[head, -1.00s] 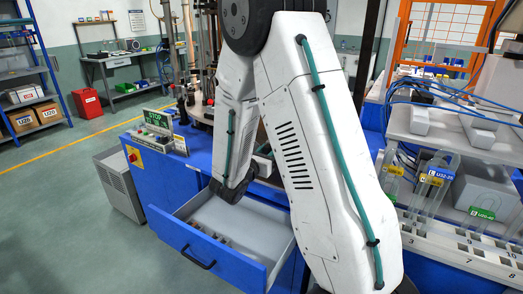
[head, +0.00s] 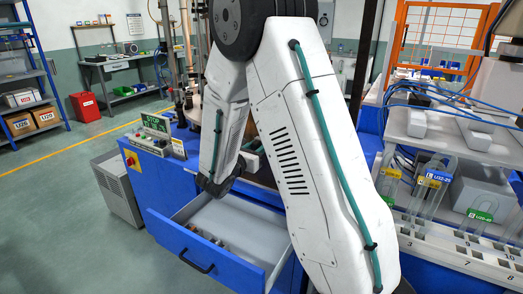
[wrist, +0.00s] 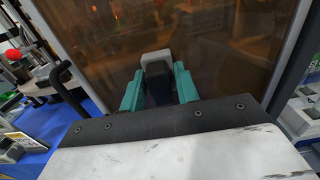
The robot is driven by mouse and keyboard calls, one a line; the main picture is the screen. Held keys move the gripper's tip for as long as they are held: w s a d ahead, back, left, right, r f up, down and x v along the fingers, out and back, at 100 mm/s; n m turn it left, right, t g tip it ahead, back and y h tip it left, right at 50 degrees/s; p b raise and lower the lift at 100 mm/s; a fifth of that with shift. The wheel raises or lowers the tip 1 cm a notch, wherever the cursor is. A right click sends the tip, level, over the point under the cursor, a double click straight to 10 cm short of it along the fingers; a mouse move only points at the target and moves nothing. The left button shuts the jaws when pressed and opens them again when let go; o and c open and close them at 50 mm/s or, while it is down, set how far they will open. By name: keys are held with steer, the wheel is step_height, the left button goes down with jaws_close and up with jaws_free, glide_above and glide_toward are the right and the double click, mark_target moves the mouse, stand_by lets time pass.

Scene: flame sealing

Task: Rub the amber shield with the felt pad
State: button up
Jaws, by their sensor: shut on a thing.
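The amber shield (wrist: 225,62) fills most of the wrist view, a brown see-through sheet with a pale edge strip on the right. My gripper (wrist: 157,86) has two teal fingers and is shut on the felt pad (wrist: 156,62), a block with a pale grey top and a dark lower part. The pad is in front of the shield; I cannot tell whether it touches it. In the head view my arm hides most of the shield and the gripper.
An open blue drawer (head: 205,255) with small items inside juts out below my arm. At right is a rack (head: 470,250) with clear tubes and coloured tags.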

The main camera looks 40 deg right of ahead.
mark_target(252, 136)
steer(key=shift+w+a+r, duration=0.2)
steer(key=shift+w, duration=0.45)
steer(key=shift+w+a+r, duration=0.25)
steer(key=shift+w, duration=0.35)
steer(key=shift+w+a+r, duration=0.2)
steer(key=shift+w, duration=0.45)
steer(key=shift+r, duration=0.1)
steer(key=s+d, duration=0.2)
steer(key=s, duration=0.5)
steer(key=shift+s+d, duration=0.25)
steer(key=shift+s, duration=0.05)
steer(key=v, duration=0.6)
steer(key=shift+a, duration=0.15)
steer(key=shift+v, duration=1.4)
